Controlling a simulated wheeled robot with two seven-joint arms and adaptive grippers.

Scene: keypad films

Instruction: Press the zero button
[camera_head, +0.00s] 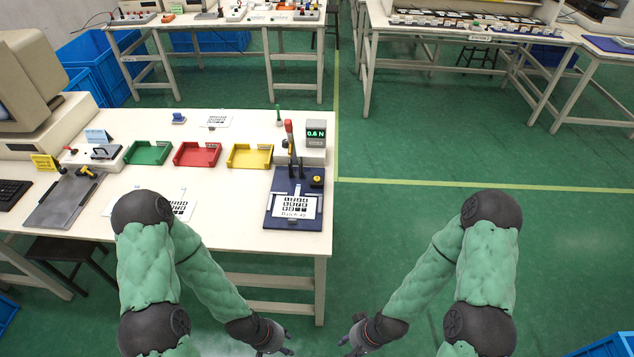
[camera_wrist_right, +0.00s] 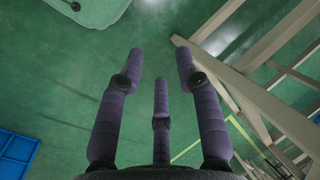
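A dark blue press fixture (camera_head: 277,211) stands at the right end of the near table. A white keypad film (camera_head: 296,205) with black key squares lies on its base. A red-handled lever (camera_head: 289,133) rises behind it. A small yellow-and-black block, maybe a button (camera_head: 317,182), sits at the fixture's right. A grey box with a green display reading 0.6 N (camera_head: 316,133) stands just behind. I cannot read which one is the zero button. My left gripper (camera_head: 285,345) and right gripper (camera_head: 349,338) hang in front of the table, away from the fixture. The right wrist view shows the right gripper's fingers (camera_wrist_right: 160,68) spread and empty.
Green (camera_head: 149,153), red (camera_head: 197,154) and yellow (camera_head: 250,156) trays line the table left of the fixture. A grey plate (camera_head: 62,203) and an old computer (camera_head: 35,85) are further left. Floor right of the table is clear. Table legs show in the right wrist view.

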